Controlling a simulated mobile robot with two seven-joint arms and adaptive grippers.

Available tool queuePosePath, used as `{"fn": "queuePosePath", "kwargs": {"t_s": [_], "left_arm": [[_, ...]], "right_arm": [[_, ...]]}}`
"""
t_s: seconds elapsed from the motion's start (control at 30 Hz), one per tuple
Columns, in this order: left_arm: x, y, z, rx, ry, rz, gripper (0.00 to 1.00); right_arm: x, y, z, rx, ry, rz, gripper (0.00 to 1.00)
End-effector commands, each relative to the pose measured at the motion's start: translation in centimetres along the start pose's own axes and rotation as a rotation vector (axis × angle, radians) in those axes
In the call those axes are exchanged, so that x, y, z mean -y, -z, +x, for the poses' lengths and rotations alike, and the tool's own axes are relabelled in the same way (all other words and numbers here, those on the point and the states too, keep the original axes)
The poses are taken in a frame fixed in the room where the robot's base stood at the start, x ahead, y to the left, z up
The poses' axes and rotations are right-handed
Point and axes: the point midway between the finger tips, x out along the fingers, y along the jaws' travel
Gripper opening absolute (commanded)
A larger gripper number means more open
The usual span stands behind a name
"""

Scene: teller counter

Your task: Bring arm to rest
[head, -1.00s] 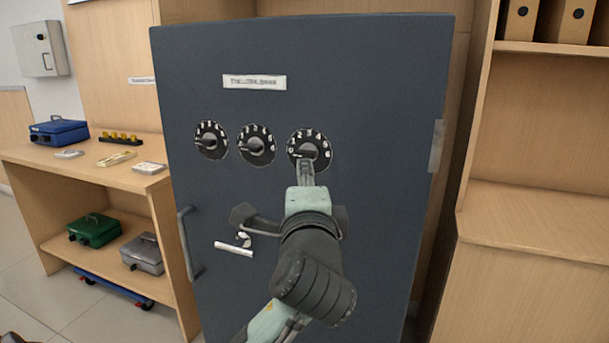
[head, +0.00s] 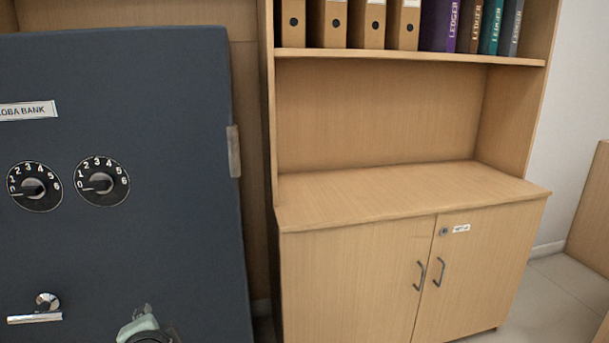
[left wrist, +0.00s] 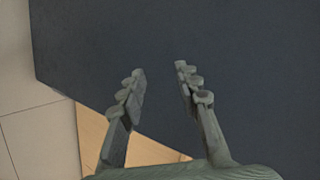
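My left gripper (left wrist: 160,70) is open and empty in the left wrist view, its two fingers apart. Beyond them is the dark blue-grey safe (left wrist: 230,60). In the head view only a small pale green and black part of my arm (head: 143,328) shows at the bottom edge, in front of the safe (head: 140,240) and below its dials. My right gripper is not in view.
Two dials (head: 102,182) and a metal handle (head: 38,310) are on the safe front. Right of it stands a wooden cabinet (head: 360,275) with shut doors and a bare top. Binders (head: 333,22) stand on the shelf above. Floor (head: 565,290) is clear at far right.

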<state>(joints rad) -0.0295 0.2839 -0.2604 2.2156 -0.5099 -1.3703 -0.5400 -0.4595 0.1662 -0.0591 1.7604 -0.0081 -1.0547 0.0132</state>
Motion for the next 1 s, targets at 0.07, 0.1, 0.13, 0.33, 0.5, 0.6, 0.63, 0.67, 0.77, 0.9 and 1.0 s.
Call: {"fn": "queuePosePath", "kwargs": {"t_s": [0.07, 0.1, 0.13, 0.33, 0.5, 0.6, 0.63, 0.67, 0.77, 0.9, 1.0], "left_arm": [[-6.0, -2.0, 1.9, 0.027, -0.129, -0.065, 0.33], [-8.9, -3.0, 2.6, 0.042, -0.188, -0.106, 0.33], [-11.1, -3.8, 3.0, 0.056, -0.232, -0.137, 0.33], [-24.9, -10.2, 3.2, 0.188, -0.495, -0.373, 0.33], [-33.5, -15.3, 1.3, 0.321, -0.64, -0.558, 0.33], [-36.5, -17.1, 0.2, 0.376, -0.684, -0.632, 0.33], [-37.0, -17.5, -0.1, 0.388, -0.692, -0.646, 0.33], [-37.5, -17.8, -0.3, 0.397, -0.699, -0.658, 0.33], [-38.2, -18.2, -0.6, 0.412, -0.709, -0.68, 0.33], [-38.2, -18.2, -0.6, 0.412, -0.709, -0.68, 0.33], [-38.2, -18.2, -0.6, 0.412, -0.709, -0.68, 0.33]], "right_arm": [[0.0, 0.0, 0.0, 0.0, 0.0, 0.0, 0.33], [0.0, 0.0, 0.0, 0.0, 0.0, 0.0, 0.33], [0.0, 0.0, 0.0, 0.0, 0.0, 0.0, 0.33], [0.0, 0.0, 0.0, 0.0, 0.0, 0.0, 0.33], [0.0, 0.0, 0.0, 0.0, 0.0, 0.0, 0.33], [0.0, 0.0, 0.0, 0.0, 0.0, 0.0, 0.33], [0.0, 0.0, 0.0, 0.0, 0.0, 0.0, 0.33], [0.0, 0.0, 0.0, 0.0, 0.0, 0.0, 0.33], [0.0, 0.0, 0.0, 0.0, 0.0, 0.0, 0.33], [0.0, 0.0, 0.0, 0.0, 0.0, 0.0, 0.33], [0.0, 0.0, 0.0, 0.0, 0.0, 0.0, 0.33]]}}
